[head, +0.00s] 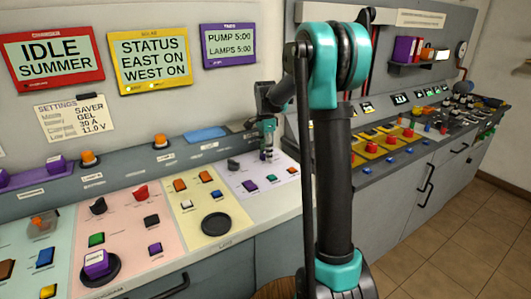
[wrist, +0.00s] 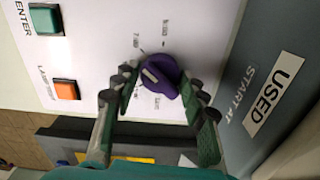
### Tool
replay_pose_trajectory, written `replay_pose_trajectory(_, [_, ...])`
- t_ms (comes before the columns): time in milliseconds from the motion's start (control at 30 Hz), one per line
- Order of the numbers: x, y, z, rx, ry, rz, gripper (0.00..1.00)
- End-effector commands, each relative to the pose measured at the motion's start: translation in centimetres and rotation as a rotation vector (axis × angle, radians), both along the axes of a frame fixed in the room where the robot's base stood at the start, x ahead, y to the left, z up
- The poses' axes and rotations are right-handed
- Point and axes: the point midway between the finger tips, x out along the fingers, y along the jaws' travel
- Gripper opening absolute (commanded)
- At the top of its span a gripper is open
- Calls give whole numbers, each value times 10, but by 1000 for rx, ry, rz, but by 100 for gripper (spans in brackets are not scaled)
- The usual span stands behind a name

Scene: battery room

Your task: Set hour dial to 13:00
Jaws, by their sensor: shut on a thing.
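A purple dial (wrist: 160,80) with a pale pointer mark sits on the white panel in the wrist view. Small printed labels ring it, too blurred to read surely. My gripper (wrist: 161,86) has one finger on each side of the dial and is shut on it. In the head view my gripper (head: 268,152) reaches down to the rear of the white panel (head: 262,192), and the dial there is hidden behind it. The purple-framed screen (head: 229,46) above reads "PUMP 5:00" and "LAMPS 5:00".
A green ENTER button (wrist: 46,21) and an orange button (wrist: 66,90) share the panel. A USED label (wrist: 272,96) is beside "START AT" lettering. A dark knob (head: 233,164) stands left of my gripper. Red and yellow screens (head: 53,54) hang on the wall.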

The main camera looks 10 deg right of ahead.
Motion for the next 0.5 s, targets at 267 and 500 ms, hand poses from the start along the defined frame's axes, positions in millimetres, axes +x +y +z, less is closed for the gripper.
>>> replay_pose_trajectory(267, [0, 0, 0, 0, 0, 204, 14])
replay_pose_trajectory(500, [1, 0, 0, 0, 0, 432, 14])
